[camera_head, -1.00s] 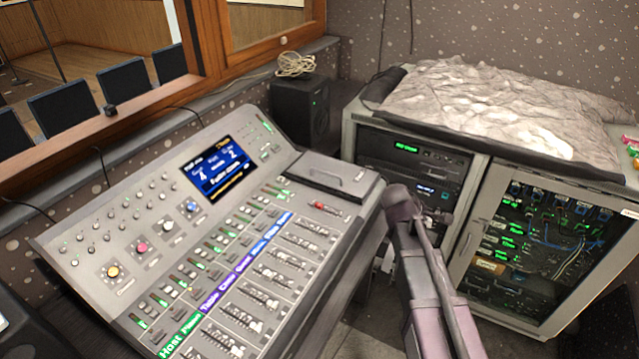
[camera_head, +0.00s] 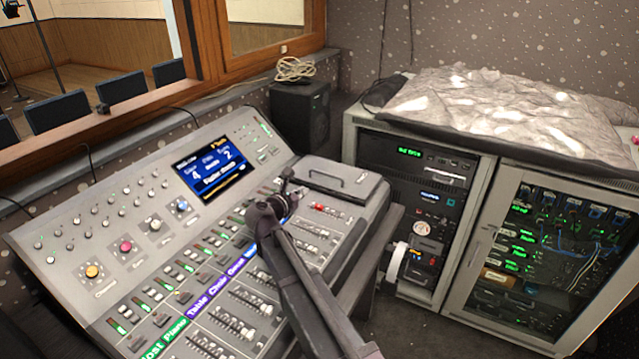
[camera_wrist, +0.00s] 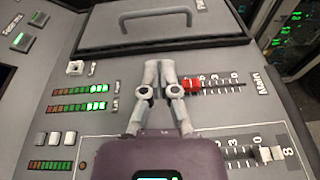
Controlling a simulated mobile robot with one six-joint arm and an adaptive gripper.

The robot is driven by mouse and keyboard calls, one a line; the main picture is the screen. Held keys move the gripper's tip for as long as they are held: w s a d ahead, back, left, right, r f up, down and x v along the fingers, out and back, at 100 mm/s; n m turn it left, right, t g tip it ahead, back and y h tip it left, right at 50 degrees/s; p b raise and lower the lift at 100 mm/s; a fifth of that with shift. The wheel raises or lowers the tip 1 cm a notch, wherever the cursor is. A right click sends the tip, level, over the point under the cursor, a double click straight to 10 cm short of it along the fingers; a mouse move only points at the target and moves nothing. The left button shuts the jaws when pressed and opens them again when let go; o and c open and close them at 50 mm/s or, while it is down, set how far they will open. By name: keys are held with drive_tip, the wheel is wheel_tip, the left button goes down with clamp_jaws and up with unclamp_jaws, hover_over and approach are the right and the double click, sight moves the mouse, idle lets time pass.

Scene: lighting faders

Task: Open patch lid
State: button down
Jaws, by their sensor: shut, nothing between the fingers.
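Whether the tips touch the desk or lid cannot be told. In the head view my gripper (camera_head: 285,186) is small and partly hidden by my arm, left of the lid.
A red Main fader (camera_wrist: 190,85) sits just right of the fingertips. The mixing desk (camera_head: 110,258) has several knobs, faders and a blue screen (camera_head: 211,168). A black speaker (camera_head: 300,113) stands behind it. Equipment racks (camera_head: 452,262) stand to the right, with a gap of floor before them.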

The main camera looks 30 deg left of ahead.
sight(323, 174)
drive_tip(key=shift+s+a+n+y, duration=0.3)
drive_tip(key=shift+s+a+n, duration=0.1)
drive_tip(key=shift+a, duration=0.4)
drive_tip(key=shift+w, duration=0.1)
drive_tip(key=b+x, duration=0.2)
drive_tip(key=x, duration=1.1)
drive_tip(key=shift+w+b, duration=0.35)
drive_tip(key=shift+b, duration=0.05)
drive_tip(key=shift+w, duration=0.1)
